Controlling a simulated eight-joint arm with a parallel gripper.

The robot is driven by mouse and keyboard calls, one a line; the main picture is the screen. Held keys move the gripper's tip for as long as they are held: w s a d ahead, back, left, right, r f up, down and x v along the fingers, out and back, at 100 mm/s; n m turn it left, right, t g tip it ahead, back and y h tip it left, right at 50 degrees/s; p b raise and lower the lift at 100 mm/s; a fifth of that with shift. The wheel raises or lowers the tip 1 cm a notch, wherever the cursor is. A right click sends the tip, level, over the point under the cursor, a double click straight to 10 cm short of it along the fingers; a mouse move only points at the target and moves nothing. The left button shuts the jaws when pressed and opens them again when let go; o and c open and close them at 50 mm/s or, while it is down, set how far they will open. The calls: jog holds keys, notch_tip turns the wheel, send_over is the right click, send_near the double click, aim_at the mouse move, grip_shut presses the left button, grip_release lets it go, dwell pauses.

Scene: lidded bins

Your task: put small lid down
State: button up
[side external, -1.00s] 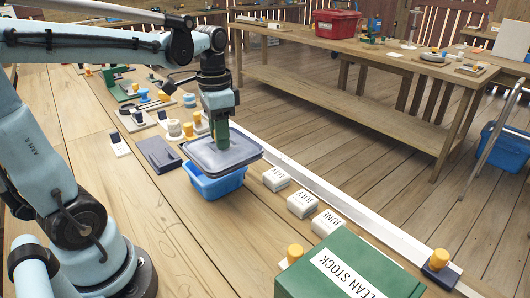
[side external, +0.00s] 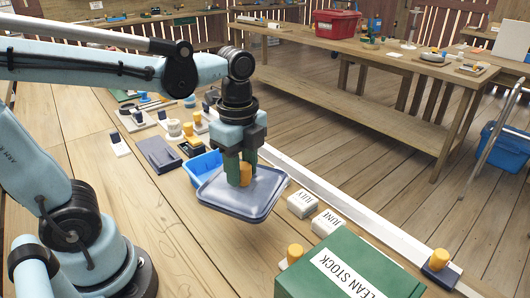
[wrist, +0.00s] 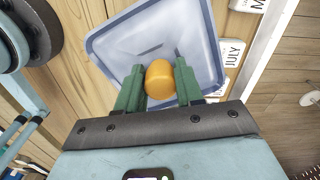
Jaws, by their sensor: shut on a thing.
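The small lid (side external: 225,200) is a grey-blue rectangular tray-like plate with a raised rim and a yellow-orange knob (side external: 245,174). My gripper (side external: 240,172) is shut on the knob and holds the lid, slightly tilted, above the table. In the wrist view the green fingers of my gripper (wrist: 160,82) stand on both sides of the knob (wrist: 160,80), with the lid (wrist: 110,48) beyond them. The blue bin (side external: 203,166) sits on the table behind the lid, to its upper left, partly hidden by it.
White blocks labelled JULY (side external: 302,204) and JUNE (side external: 327,223) lie right of the lid. A green CLEAN STOCK box (side external: 345,270) stands in front. A dark grey plate (side external: 158,155) lies left of the bin. A white rail (side external: 330,200) runs along the table edge. The table's near middle is bare.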

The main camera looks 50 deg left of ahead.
aim_at(243, 189)
jog(key=m, duration=0.1)
jog(key=d+f+m, duration=0.1)
jog(key=m, duration=0.1)
jog(key=s+d+m, duration=0.1)
jog(key=shift+f+m, duration=0.4)
jog(key=shift+s+f, duration=0.1)
jog(key=shift+f, duration=4.9)
jog(key=shift+f, duration=0.15)
jog(key=o, duration=1.1)
